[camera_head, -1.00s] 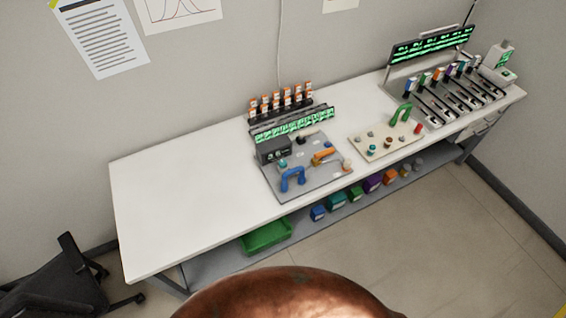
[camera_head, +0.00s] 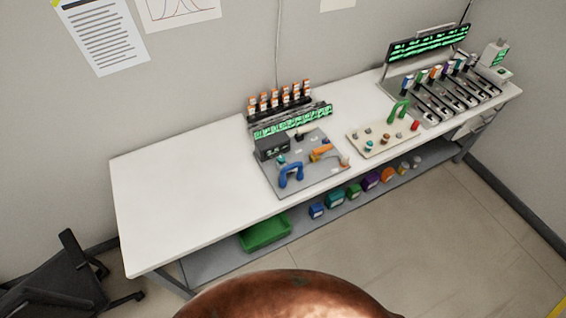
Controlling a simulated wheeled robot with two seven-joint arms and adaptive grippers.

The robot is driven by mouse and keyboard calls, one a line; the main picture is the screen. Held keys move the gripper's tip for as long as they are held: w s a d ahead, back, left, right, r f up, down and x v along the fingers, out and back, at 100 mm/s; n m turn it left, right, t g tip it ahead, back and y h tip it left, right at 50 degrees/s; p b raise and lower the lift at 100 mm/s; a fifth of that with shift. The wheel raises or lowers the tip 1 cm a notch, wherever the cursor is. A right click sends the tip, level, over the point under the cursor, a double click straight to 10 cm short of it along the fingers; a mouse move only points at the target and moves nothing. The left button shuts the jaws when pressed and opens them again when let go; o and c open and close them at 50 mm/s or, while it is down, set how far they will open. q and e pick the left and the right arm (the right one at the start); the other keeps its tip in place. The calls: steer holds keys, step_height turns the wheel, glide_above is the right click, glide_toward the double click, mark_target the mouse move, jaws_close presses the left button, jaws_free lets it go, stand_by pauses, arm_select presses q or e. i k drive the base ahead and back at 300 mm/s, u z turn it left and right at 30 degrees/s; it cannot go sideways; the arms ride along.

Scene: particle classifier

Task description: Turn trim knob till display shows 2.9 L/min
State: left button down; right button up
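A grey panel (camera_head: 312,183) lies on the white bench and carries a dark box (camera_head: 272,148), a blue handle (camera_head: 290,173), an orange lever (camera_head: 321,152) and a small teal knob (camera_head: 281,159). A green-lit display strip (camera_head: 293,122) stands behind it. Its text is too small to read. I cannot tell which part is the trim knob. Neither gripper is in view.
The white bench (camera_head: 180,190) is bare on its left. A beige board (camera_head: 365,152) with a green handle (camera_head: 399,110) and a rack under a green display (camera_head: 428,42) stand to the right. A shelf below holds a green bin (camera_head: 264,233). A dark chair (camera_head: 70,280) stands lower left.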

mark_target(281, 160)
steer(key=k, duration=0.4)
steer(key=z, duration=1.25)
steer(key=i, duration=1)
steer(key=u, duration=2.45)
